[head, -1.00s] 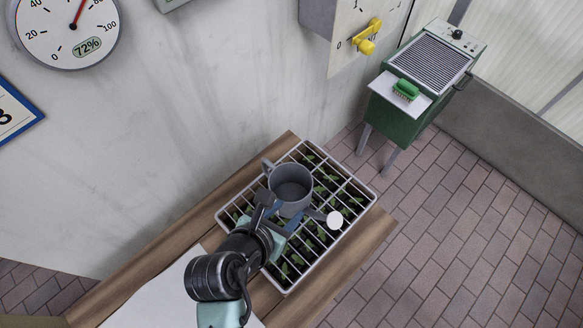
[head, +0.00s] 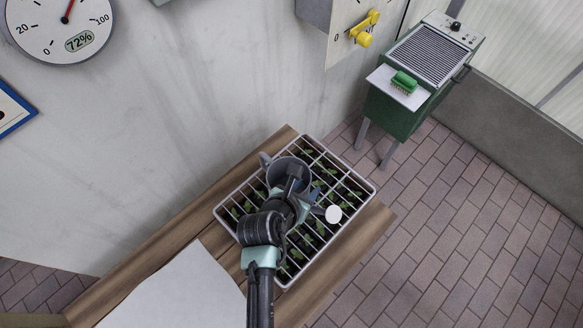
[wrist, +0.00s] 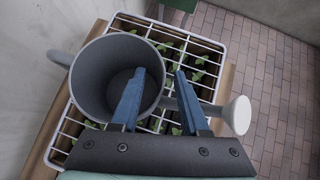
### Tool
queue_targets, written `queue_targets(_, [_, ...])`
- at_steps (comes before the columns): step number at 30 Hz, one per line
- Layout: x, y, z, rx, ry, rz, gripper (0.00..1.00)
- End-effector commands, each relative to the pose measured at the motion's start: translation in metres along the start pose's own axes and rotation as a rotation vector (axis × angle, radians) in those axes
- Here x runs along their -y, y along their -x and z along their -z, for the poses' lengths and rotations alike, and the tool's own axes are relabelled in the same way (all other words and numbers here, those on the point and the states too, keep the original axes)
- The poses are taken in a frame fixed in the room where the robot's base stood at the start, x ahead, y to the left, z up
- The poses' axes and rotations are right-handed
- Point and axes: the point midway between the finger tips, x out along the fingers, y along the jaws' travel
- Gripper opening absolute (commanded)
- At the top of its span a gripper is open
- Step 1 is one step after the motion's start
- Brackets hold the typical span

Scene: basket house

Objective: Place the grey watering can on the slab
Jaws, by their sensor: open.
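The grey watering can (head: 277,176) stands upright on a white wire grid over a seedling tray (head: 365,180). Its handle points to the upper left and its spout, with a round white rose (head: 333,214), to the lower right. In the wrist view, the can (wrist: 88,85) is open-topped and looks empty. My gripper (wrist: 160,72) is open over the can's spout side. The left finger overlaps the can's mouth and the right finger is outside the rim, near the spout. Finger depth is unclear. A flat pale slab (head: 175,290) lies on the bench at lower left.
The wooden bench (head: 130,262) runs along a pale wall with gauges. A yellow-handled grey box (head: 345,35) is mounted above. A green heater (head: 410,95) carrying a green brush stands on the brick floor at upper right. The slab's visible top is clear.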

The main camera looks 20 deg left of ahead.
Motion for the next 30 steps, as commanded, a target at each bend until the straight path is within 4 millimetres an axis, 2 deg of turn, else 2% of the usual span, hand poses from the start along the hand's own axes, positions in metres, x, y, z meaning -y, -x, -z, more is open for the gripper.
queue_targets(9, [0.0002,-0.0043,-0.0001,0.0,0.0,0.0,0.43])
queue_targets(16, [0.0001,-0.0041,0.0,0.0,0.0,0.0,0.02])
queue_targets(17, [0.0001,-0.0041,0.0,0.0,0.0,0.0,0.0])
queue_targets(30, [0.0002,-0.004,0.0001,0.0,0.0,0.0,0.0])
